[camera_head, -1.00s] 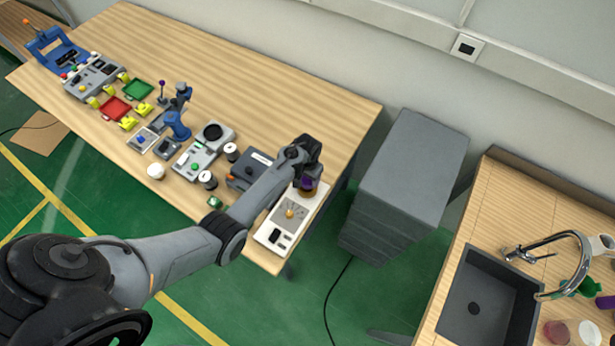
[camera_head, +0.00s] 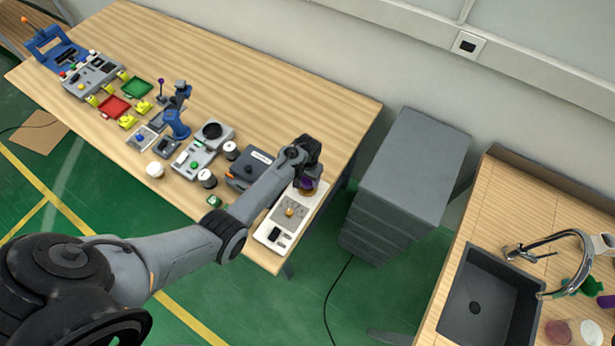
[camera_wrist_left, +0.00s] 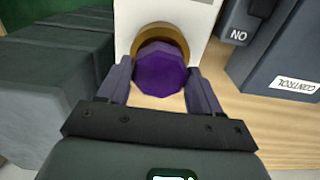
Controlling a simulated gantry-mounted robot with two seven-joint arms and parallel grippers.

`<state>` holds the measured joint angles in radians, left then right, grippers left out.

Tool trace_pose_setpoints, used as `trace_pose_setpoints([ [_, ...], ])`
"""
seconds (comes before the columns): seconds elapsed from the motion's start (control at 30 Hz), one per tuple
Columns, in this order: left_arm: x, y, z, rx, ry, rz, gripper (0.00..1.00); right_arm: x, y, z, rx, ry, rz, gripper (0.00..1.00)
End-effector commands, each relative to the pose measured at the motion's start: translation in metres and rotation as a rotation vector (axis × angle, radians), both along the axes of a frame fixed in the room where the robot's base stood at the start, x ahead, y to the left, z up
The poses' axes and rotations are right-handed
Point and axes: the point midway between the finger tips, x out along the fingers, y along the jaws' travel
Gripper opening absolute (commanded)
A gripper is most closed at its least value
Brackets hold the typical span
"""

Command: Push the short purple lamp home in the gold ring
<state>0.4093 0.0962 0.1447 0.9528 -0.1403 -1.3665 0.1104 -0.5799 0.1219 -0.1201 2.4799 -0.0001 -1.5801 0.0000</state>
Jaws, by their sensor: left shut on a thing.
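The short purple lamp (camera_wrist_left: 160,70) sits between the two fingers of my left gripper (camera_wrist_left: 160,88) in the left wrist view. The gripper is shut on it. The gold ring (camera_wrist_left: 155,36) shows as an arc behind the lamp's far side, on the white panel (camera_wrist_left: 122,12). I cannot tell how deep the lamp sits in the ring. In the head view the lamp (camera_head: 306,184) is a small purple patch under my left gripper (camera_head: 310,176), at the far end of the white panel (camera_head: 265,234). My right gripper is not in view.
A dark grey box labelled CONTROL (camera_wrist_left: 285,70) stands close to the right of the gripper in the wrist view. A grey drawer cabinet (camera_head: 415,155) stands just off the table's right end. The back of the wooden table (camera_head: 260,95) is clear.

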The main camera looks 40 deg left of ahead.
Motion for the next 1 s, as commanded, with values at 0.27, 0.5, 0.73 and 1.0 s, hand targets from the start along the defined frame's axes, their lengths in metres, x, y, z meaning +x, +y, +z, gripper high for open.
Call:
trace_pose_setpoints([
  [0.27,0.0003,0.0001,-0.0034,0.000,-0.001,0.000,0.39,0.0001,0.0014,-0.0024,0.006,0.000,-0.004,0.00],
  [0.5,0.0001,0.0001,-0.0065,0.000,0.000,0.000,0.39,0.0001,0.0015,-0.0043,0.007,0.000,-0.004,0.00],
  [0.73,0.0002,0.0001,-0.0069,0.000,0.000,0.000,0.39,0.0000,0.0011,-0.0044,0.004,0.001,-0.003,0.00],
  [1.0,0.0003,0.0002,-0.0083,0.000,0.000,0.000,0.39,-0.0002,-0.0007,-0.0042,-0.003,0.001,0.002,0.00],
])
